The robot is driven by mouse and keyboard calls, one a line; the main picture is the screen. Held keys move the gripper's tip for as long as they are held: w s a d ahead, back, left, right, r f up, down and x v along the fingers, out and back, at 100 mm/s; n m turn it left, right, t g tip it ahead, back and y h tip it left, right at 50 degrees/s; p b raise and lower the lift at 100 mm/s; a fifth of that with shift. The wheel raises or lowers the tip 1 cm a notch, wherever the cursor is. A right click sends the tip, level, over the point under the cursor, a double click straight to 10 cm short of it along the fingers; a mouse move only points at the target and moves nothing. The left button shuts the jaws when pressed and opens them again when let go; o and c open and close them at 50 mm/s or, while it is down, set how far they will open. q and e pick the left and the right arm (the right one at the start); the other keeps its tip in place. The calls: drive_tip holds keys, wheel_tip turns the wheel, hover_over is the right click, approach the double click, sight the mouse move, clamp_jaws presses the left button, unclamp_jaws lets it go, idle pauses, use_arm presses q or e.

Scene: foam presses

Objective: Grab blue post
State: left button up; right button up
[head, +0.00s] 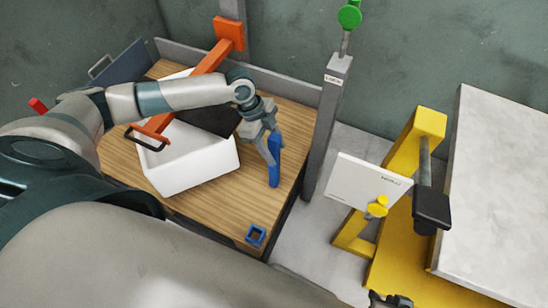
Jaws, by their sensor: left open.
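The blue post (275,172) stands upright near the right side of the wooden table, in the head view. My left gripper (268,146) reaches down to its upper part from above left. The gripper's fingers are open, one seen along the post's left side. Contact between fingers and post cannot be made out. Only a small dark part of my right gripper (390,300) shows at the bottom edge, and its fingers are not clear.
A blue square socket (256,236) sits at the table's (205,205) front corner. A white box (190,160) lies under an orange press arm (190,85). A grey column (328,130) stands right of the post. A yellow press (400,165) with a white panel (365,180) is farther right.

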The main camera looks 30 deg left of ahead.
use_arm(q)
drive_tip(key=shift+c, duration=0.3)
clamp_jaws()
drive_tip(key=shift+r, duration=0.1)
